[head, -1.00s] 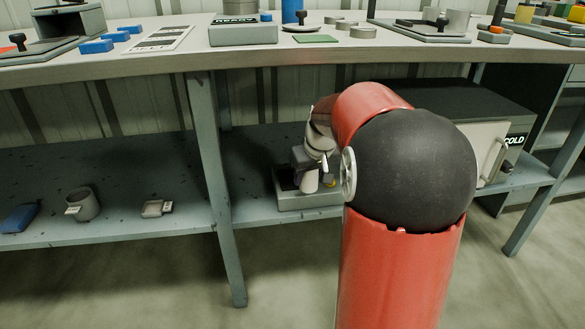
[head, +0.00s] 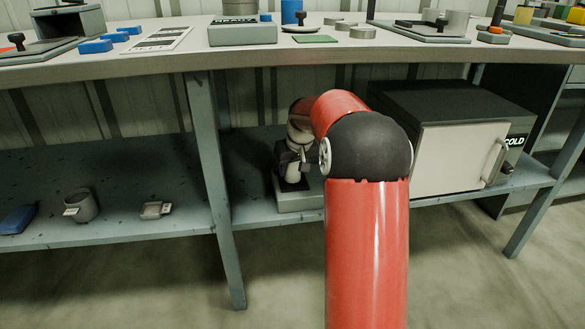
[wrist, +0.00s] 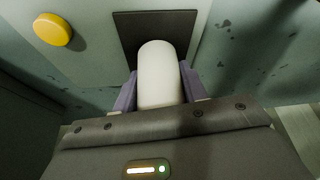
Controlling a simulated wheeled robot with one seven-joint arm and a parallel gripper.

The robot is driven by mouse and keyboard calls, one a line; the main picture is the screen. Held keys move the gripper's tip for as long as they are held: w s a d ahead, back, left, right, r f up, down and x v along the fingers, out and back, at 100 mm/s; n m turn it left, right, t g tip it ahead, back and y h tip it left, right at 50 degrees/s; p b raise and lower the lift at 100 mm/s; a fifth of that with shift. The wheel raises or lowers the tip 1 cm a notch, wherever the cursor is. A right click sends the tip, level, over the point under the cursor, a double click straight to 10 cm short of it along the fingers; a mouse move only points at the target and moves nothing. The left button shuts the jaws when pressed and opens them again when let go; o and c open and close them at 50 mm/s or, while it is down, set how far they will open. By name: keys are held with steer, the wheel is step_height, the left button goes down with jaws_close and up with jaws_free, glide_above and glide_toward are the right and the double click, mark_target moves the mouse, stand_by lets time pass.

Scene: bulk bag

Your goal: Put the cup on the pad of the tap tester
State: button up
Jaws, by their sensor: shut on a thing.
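The cup (wrist: 160,75) is a smooth white cylinder held between the two purple-grey fingers of my gripper (wrist: 160,88). The white cup (head: 293,172) also shows in the head view, below my wrist. The tap tester (head: 304,201) is a grey box on the lower shelf, partly hidden by my arm. The tester's yellow button (wrist: 52,29) is left of the pad. I cannot tell whether the cup touches the pad.
The bench top (head: 330,55) overhangs the lower shelf. A black-topped cold box (head: 455,155) stands right of my arm. A bench leg (head: 213,185) is to the left. A grey mug-like container (head: 82,206) and a small tagged item (head: 155,210) lie further left.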

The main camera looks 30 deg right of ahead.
steer(key=o, duration=1)
steer(key=shift+f, duration=0.15)
steer(key=shift+o, duration=0.2)
steer(key=shift+r, duration=0.3)
steer(key=p+v, duration=0.1)
steer(key=v, duration=0.3)
steer(key=shift+r, duration=0.2)
steer(key=s, duration=1.2)
steer(key=s+a+r, duration=0.4)
steer(key=s+a, duration=0.5)
steer(key=a, duration=0.2)
steer(key=s+a+f, duration=0.1)
steer(key=s+a, duration=0.2)
steer(key=s, duration=0.3)
steer(key=s+a+f+t, duration=0.1)
steer(key=s+a, duration=0.3)
steer(key=s, duration=0.3)
steer(key=shift+f+n, duration=0.3)
steer(key=shift+f, duration=0.1)
